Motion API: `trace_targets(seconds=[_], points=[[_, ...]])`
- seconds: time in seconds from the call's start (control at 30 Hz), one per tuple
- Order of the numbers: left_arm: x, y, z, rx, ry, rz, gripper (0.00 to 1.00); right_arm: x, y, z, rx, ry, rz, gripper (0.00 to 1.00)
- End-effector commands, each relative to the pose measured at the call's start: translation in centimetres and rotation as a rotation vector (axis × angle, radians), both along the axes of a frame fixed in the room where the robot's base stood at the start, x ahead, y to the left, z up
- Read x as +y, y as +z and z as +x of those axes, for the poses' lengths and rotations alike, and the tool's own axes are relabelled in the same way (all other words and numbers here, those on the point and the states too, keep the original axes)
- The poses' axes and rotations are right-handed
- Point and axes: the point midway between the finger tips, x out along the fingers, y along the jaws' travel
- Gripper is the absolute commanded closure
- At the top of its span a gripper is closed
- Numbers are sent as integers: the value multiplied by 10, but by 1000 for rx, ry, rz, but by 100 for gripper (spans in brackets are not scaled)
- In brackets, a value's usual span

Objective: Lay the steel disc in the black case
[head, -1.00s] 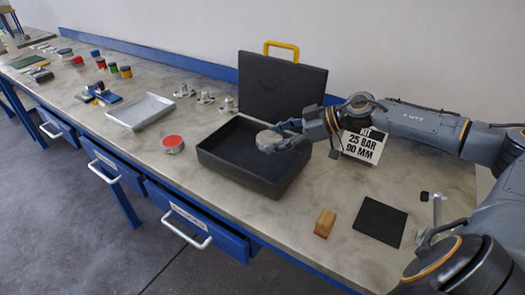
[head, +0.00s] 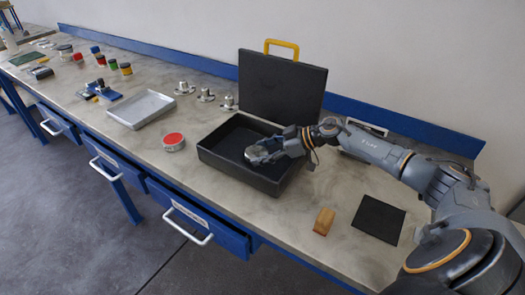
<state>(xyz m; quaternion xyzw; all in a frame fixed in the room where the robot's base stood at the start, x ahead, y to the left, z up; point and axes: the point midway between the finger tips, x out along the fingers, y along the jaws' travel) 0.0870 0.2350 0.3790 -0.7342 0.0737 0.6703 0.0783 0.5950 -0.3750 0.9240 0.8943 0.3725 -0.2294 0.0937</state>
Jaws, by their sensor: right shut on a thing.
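The black case (head: 212,157) stands open on the bench, its lid (head: 283,88) raised at the back with a yellow handle. My right gripper (head: 266,150) reaches in from the right and is over the case's opening, low, near its right half. It is shut on the steel disc (head: 256,155), a grey round piece at the fingertips. The fingers hide part of the disc, and I cannot tell whether the disc touches the case floor. My left gripper is not in view.
A red-topped round tin (head: 173,141) stands just left of the case. A metal tray (head: 141,109) and several flanged fittings (head: 205,95) lie further back. A wooden block (head: 324,221) and a black mat (head: 378,218) lie to the right, with bare bench between.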

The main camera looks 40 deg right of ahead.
Motion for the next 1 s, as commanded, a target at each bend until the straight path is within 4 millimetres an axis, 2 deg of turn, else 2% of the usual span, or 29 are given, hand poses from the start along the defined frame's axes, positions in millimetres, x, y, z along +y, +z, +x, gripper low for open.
trace_targets(seconds=[0.2, 0.73, 0.77, 0.83, 1.0], points=[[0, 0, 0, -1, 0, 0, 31, 0, 4, 1, -6, -2, 2, 98], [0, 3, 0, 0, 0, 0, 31, 0, -8, 1, -6, -2, 1, 98], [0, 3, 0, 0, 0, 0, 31, 0, -11, 0, -1, 0, -1, 29], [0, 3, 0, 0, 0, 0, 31, 0, -11, 0, -1, 0, -1, 15], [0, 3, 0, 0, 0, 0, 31, 0, -11, 0, -2, 0, 0, 13]])
